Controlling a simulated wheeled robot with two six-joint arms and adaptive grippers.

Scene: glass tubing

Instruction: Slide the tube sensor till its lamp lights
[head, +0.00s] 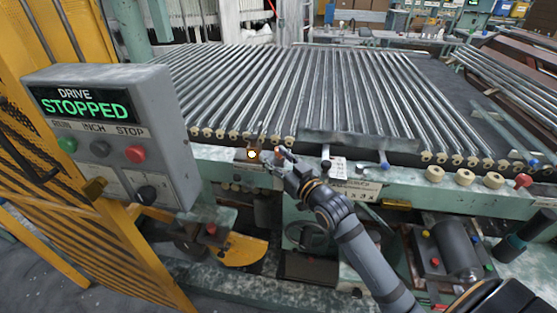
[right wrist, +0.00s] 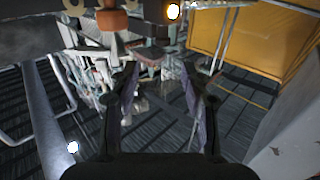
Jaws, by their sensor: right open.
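The tube sensor (head: 243,158) is a small block on the front rail of the tube bed, below the tube ends. Its round lamp (head: 252,154) glows bright yellow-white, and a glowing lamp also shows at the top of the right wrist view (right wrist: 173,11). My right gripper (head: 277,160) is open just right of the lamp, at the rail. In the right wrist view its two fingers (right wrist: 160,72) stand apart with nothing between them. An orange-red knob (right wrist: 113,20) shows above the fingers. Whether the fingers touch the sensor cannot be told. My left gripper is not in view.
A grey control box (head: 115,130) at the left reads "DRIVE STOPPED". Glass tubes (head: 270,90) lie in rows across the bed behind the rail. A yellow guard frame (head: 50,190) stands at the left. Round tan knobs (head: 464,178) line the rail at the right.

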